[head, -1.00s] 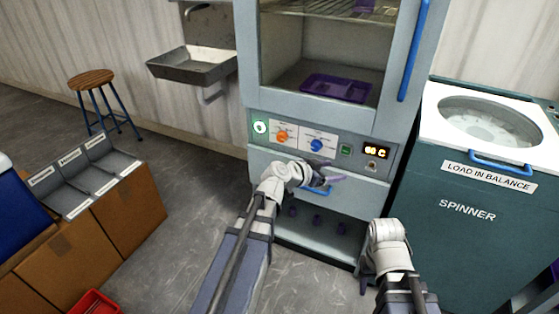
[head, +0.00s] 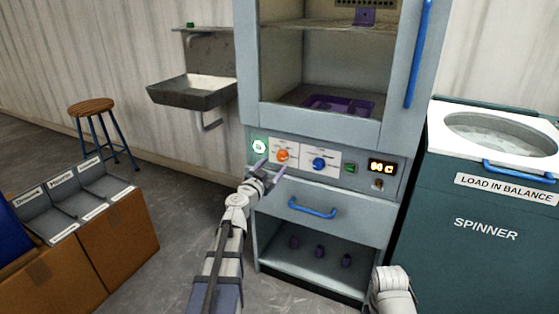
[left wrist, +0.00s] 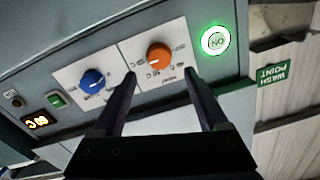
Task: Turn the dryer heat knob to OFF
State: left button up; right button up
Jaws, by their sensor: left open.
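The dryer (head: 390,130) has a control panel below its glass door. An orange knob (head: 283,155) sits on the panel's left half and a blue knob (head: 319,164) to its right, each on a white plate. They also show in the left wrist view, orange (left wrist: 159,56) and blue (left wrist: 93,81); their small labels are too small to read surely. My left gripper (head: 270,168) is open and empty just in front of and below the orange knob. In the left wrist view its two fingers (left wrist: 160,78) point at the panel, with the orange knob beyond and between the tips. My right gripper is out of view.
The panel also has a lit green ON button (head: 259,146), a green switch (head: 350,168) and an amber display (head: 382,167). A blue-handled drawer (head: 340,212) lies below. The spinner (head: 490,215) stands at the right, a sink (head: 190,90) at the left.

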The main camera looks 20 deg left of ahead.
aim_at(281, 157)
pick_arm(q)
jog(key=w, duration=0.6)
grip_shut()
dwell(0.5)
